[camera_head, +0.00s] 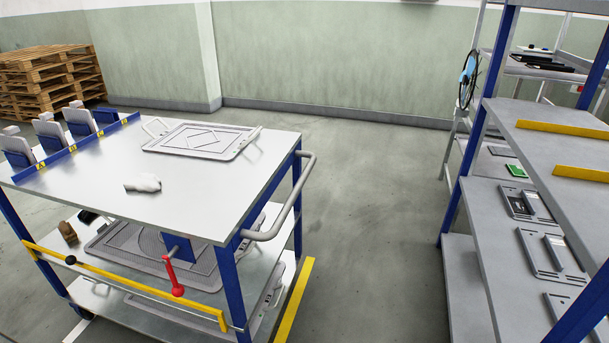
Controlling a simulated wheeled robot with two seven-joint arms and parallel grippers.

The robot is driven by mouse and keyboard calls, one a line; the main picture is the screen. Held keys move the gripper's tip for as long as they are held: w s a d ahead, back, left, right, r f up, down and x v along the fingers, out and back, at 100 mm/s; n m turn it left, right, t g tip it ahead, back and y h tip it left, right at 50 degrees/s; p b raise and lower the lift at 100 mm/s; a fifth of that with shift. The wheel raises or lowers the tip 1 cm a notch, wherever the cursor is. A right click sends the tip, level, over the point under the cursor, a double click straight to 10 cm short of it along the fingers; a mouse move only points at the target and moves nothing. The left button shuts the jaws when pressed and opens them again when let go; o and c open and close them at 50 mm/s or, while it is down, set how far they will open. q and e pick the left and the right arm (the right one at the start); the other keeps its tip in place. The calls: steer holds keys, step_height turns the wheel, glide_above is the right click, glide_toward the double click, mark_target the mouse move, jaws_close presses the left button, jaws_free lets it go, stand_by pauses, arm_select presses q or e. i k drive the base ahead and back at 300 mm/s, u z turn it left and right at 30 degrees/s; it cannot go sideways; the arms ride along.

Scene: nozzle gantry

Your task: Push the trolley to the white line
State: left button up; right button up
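The trolley (233,283) stands at the left, with a white top, blue legs and lower shelves. A grey push handle (286,213) curves out from its right end. A red lever (171,272) hangs at its near side, beside a yellow bar (130,284). A short piece of a white line (77,329) shows on the floor at the bottom left; the rest is out of view or hidden by the trolley. Neither of my grippers is in view.
A blue-framed rack (472,143) stands at the right. Wooden pallets (50,72) are stacked at the back left. The grey floor (368,190) between trolley and rack is clear.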

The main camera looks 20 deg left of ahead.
mark_target(218, 204)
steer(key=u, duration=0.6)
steer(key=i, duration=0.85)
steer(key=u, duration=1.15)
steer(key=i, duration=0.2)
steer(key=u, duration=0.15)
